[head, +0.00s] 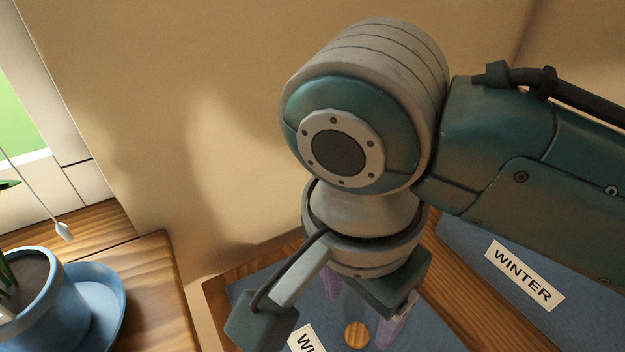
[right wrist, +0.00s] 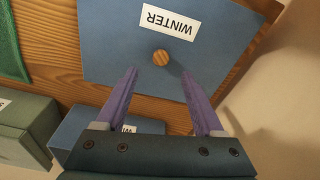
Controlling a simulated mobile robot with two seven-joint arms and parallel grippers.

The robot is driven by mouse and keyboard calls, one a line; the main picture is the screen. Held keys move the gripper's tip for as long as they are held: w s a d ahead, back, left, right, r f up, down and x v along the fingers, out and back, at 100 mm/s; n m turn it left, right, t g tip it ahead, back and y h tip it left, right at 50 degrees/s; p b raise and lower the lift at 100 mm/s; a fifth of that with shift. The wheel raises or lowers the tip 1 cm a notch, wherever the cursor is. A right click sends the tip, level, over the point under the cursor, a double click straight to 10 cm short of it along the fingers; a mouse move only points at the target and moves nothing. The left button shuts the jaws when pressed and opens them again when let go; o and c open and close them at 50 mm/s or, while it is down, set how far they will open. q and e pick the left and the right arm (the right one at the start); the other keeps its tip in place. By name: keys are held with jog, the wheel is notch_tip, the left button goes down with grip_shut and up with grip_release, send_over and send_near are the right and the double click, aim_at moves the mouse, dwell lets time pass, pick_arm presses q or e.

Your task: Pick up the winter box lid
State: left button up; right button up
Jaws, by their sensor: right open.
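The winter box lid (right wrist: 110,60) is a flat blue panel with a white WINTER label and a round wooden knob (right wrist: 160,58). It lies on a wooden surface. In the head view the lid (head: 320,315) and its knob (head: 356,335) are at the bottom, partly hidden by my right arm. My right gripper (right wrist: 158,73) is open, with its purple fingers pointing at the lid and the knob between and just beyond the tips. The right gripper also shows in the head view (head: 366,306). I cannot tell whether the fingers touch the lid. My left gripper is not in view.
A blue box (head: 465,250) with a WINTER label stands right of the lid in the head view. A grey-green box (right wrist: 28,125) and green cloth (right wrist: 8,45) are at left in the wrist view. A blue plant pot (head: 45,310) stands by the window. A wall is close behind.

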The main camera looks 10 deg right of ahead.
aim_at(358, 332)
jog(key=f, duration=0.2)
jog(key=shift+d+f, duration=0.2)
jog(key=shift+f, duration=0.1)
jog(key=f, duration=0.1)
jog(key=f+b, duration=0.1)
jog(key=f, duration=0.1)
jog(key=f+b, duration=0.1)
jog(key=f, duration=0.1)
jog(key=shift+w+d+f, duration=0.2)
jog(key=shift+w+d, duration=0.15)
jog(key=shift+w, duration=0.05)
jog(key=c, duration=0.4)
grip_shut()
